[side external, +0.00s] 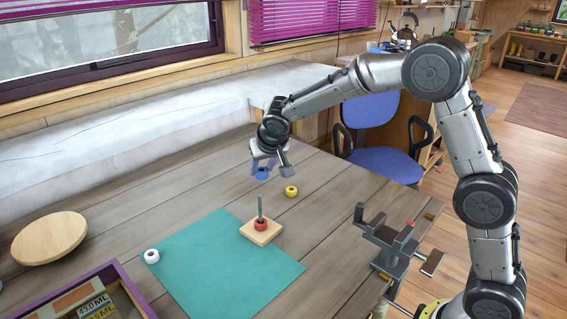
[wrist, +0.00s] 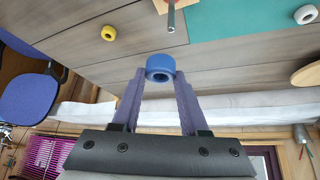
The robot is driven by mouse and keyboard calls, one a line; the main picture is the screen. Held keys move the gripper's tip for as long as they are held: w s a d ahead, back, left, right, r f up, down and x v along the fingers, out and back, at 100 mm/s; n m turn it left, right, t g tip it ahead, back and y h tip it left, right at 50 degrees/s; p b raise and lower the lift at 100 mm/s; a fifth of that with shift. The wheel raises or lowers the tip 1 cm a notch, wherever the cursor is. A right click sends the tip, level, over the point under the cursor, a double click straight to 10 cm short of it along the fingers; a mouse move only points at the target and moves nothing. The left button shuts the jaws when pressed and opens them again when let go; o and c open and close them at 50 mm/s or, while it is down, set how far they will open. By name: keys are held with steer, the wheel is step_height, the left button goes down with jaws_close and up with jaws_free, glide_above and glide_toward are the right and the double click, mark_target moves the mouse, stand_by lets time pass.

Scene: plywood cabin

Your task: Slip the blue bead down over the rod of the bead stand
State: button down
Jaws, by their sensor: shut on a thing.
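The blue bead (side external: 262,174) is between the fingertips of my gripper (side external: 263,168), which is shut on it and holds it above the table, behind the bead stand. In the wrist view the blue bead (wrist: 160,68) sits at the tips of the purple fingers of my gripper (wrist: 158,75), with its hole showing. The bead stand (side external: 261,233) has a light wooden base on the edge of the teal mat, a thin grey upright rod (side external: 260,206) and a red bead (side external: 261,225) around the rod at the bottom. The rod's tip also shows in the wrist view (wrist: 171,20), apart from the bead.
A yellow bead (side external: 291,190) lies right of the stand and a white bead (side external: 151,256) lies at the teal mat's (side external: 215,275) left edge. A round wooden disc (side external: 50,238) and a purple-rimmed box (side external: 112,270) are at the left. A grey clamp-like fixture (side external: 385,238) stands at the right.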

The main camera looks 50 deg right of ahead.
steer(key=shift+a, duration=0.65)
step_height(320, 180, down, 8)
steer(key=shift+r, duration=0.2)
stand_by(0.6)
steer(key=shift+c, duration=1.7)
jaws_free()
steer(key=v, duration=1.3)
steer(key=shift+s+r, duration=0.3)
